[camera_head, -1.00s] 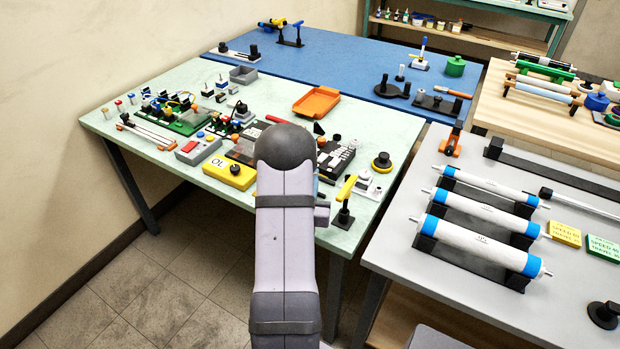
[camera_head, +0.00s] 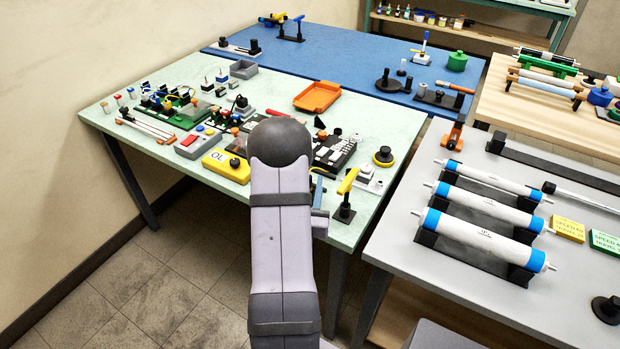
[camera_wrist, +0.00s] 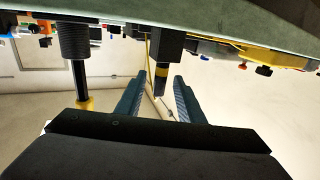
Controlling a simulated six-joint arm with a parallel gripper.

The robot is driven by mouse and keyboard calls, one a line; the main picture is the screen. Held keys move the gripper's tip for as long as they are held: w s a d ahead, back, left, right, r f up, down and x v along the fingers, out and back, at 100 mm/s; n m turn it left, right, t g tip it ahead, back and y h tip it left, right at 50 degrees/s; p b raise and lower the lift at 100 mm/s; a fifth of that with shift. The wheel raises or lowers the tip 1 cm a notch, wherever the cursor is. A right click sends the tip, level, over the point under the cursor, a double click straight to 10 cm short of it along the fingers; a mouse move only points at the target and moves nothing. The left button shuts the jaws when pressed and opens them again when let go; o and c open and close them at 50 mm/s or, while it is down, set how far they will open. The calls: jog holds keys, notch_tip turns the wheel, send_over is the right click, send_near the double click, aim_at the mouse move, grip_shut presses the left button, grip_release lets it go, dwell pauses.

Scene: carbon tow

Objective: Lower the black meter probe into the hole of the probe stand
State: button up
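In the wrist view, which shows the table edge along the top, a black tapered piece with a yellow band (camera_wrist: 162,66) juts from the table side between my fingers; it looks like the black meter probe. My gripper (camera_wrist: 159,78) is open, with a finger on each side of this piece and a visible gap at both. In the head view my arm hides most of the gripper and the piece; a bluish finger shows just right of the arm. I cannot make out the probe stand or its hole for certain.
A black post with a yellow handle (camera_head: 347,181) stands at the table's front edge, close to my gripper. A yellow box marked OL (camera_head: 226,166) lies left of my arm. An orange tray (camera_head: 317,96) and a black knob (camera_head: 383,156) are on the pale green table (camera_head: 395,115).

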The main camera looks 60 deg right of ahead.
jog(key=shift+s+a+r+p, duration=0.2)
jog(key=shift+a+p, duration=0.2)
jog(key=shift+p, duration=0.5)
jog(key=shift+s+a+f+p, duration=0.2)
jog(key=shift+s+a+p, duration=0.05)
jog(key=shift+a+p, duration=0.55)
